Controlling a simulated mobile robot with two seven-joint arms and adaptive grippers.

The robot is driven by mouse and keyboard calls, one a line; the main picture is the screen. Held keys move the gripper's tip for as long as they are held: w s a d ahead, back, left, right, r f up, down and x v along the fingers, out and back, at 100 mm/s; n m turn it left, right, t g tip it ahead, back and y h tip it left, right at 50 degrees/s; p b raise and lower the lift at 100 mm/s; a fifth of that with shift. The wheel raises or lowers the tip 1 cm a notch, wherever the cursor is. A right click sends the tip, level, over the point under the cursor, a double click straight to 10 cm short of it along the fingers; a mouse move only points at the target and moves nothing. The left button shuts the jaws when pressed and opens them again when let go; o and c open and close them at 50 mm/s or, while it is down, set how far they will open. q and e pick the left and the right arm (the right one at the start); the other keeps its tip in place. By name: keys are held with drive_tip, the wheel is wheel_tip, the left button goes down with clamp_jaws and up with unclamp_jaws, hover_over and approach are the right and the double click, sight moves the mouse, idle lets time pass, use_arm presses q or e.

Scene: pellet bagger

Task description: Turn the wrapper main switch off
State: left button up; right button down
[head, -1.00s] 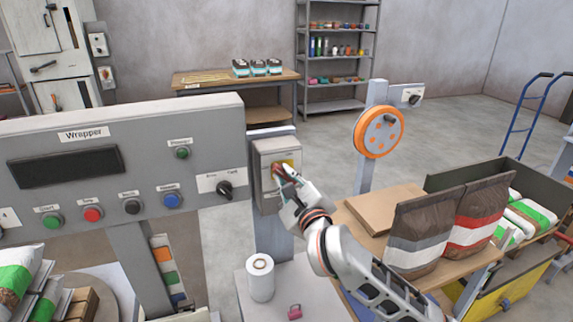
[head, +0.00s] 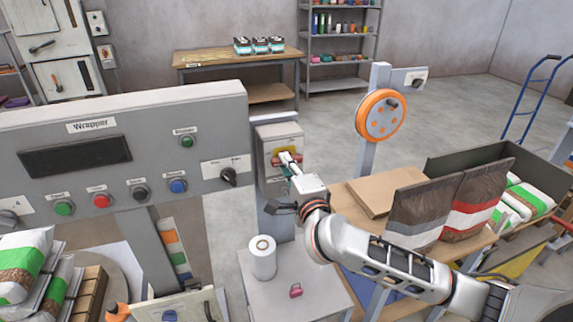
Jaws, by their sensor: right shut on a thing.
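The wrapper main switch is a grey box (head: 267,139) on a post just right of the panel labelled Wrapper (head: 199,110). Its red handle sits on a yellow plate (head: 276,154) on the front of the box. My right gripper (head: 289,160) reaches in from the lower right and is shut on the switch handle. The fingers cover most of the handle, so its exact angle is hard to tell. My left gripper is not in view.
The panel has green, red, black and blue buttons and a black selector knob (head: 229,176) close to the left of the switch. Below stand a white roll (head: 262,257) and a pink padlock (head: 295,290) on a grey cabinet. Bags (head: 467,199) stand on the table at right.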

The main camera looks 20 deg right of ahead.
drive_tip(key=shift+d+r+n, duration=0.1)
drive_tip(key=shift+n, duration=0.2)
drive_tip(key=c, duration=2)
unclamp_jaws()
drive_tip(key=shift+w, duration=0.1)
drive_tip(key=s, duration=1.2)
drive_tip(key=shift+d, duration=0.15)
